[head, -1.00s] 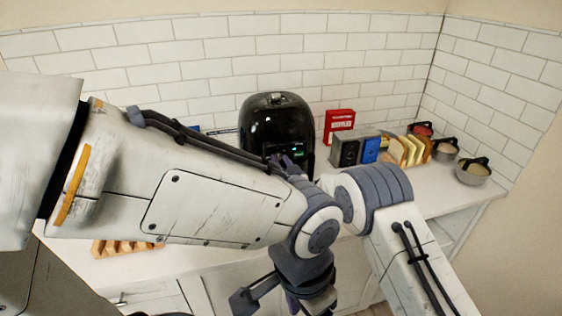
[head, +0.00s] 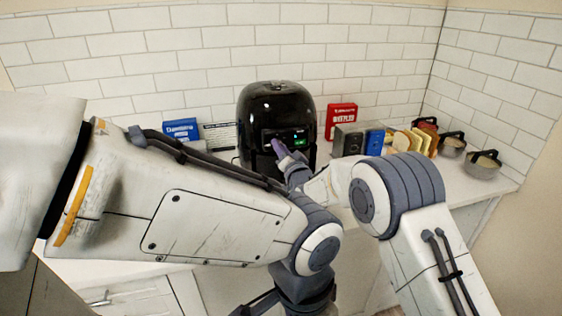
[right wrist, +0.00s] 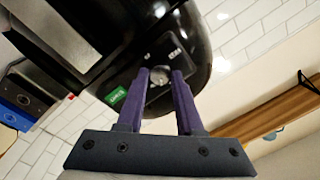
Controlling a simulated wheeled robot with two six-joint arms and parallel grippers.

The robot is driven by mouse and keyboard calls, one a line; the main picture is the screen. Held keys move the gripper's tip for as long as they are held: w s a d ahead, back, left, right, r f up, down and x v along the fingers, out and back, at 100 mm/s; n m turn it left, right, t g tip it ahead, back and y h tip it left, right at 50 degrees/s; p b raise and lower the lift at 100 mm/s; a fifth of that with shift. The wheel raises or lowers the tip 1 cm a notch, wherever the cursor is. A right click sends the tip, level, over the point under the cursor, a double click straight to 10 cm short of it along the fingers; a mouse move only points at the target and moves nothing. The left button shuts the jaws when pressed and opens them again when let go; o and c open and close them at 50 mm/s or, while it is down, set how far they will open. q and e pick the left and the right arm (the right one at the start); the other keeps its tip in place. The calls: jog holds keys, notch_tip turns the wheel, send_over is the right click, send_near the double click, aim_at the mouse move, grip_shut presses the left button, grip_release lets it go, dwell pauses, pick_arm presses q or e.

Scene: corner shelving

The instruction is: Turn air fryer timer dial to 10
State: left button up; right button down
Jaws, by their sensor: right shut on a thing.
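The black air fryer (head: 268,102) stands on the counter against the tiled wall. Its front panel has a small green display (head: 299,142). In the right wrist view the panel carries a round silver dial (right wrist: 159,75), beside a green label (right wrist: 117,96). My right gripper (right wrist: 160,73) has its purple fingers on either side of this dial, shut on it. In the head view the right gripper (head: 279,148) is at the panel and hides the dial there. The dial's setting cannot be read. My left arm crosses the head view; its fingers are not visible.
A blue box (head: 181,129) stands left of the fryer. To the right are a red box (head: 341,121), a toaster (head: 349,140), a blue package (head: 374,142), bread slices (head: 407,141) and lidded pots (head: 482,164). My left arm covers much of the counter front.

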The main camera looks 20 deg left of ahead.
jog(key=shift+m+t+b, duration=0.3)
jog(key=shift+m+b, duration=2.6)
jog(key=shift+b, duration=0.2)
jog(key=c, duration=0.5)
grip_release()
jog(key=shift+c, duration=0.2)
jog(key=shift+s, duration=0.1)
jog(key=b+v, duration=0.2)
jog(key=v, duration=0.8)
jog(key=shift+b, duration=0.4)
